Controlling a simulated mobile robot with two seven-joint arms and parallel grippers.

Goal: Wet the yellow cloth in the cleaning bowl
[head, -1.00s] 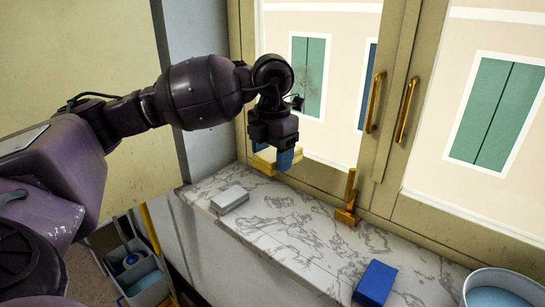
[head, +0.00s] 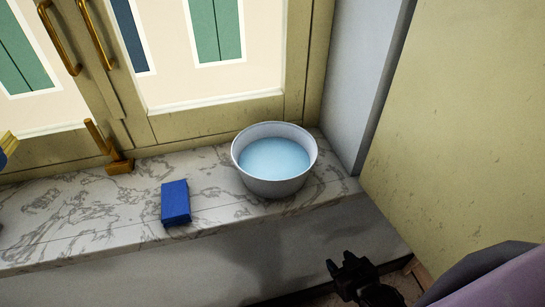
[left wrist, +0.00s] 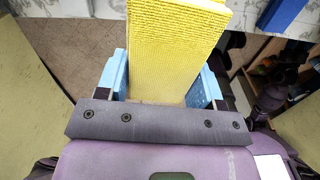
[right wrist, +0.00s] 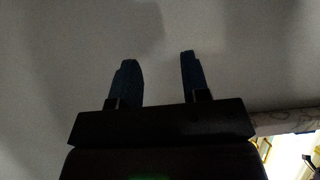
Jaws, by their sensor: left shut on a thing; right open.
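The cleaning bowl (head: 240,165) is white and round, holds pale blue water, and stands on the marble sill (head: 110,215) near its right end. My left gripper (left wrist: 161,72) is shut on the yellow cloth (left wrist: 180,45), a thick ribbed pad between its blue fingers. In the head view, only a bit of the yellow cloth (head: 8,141) shows at the left edge, well left of the bowl. My right gripper (head: 347,268) is open and empty, low in front of the sill and below the bowl. Its two dark fingers (right wrist: 157,68) face a plain grey surface.
A blue block (head: 175,203) lies on the sill left of the bowl. A brass window latch (head: 120,165) rises at the back of the sill. Window frames close off the back, and a grey wall edge (head: 375,90) stands right of the bowl.

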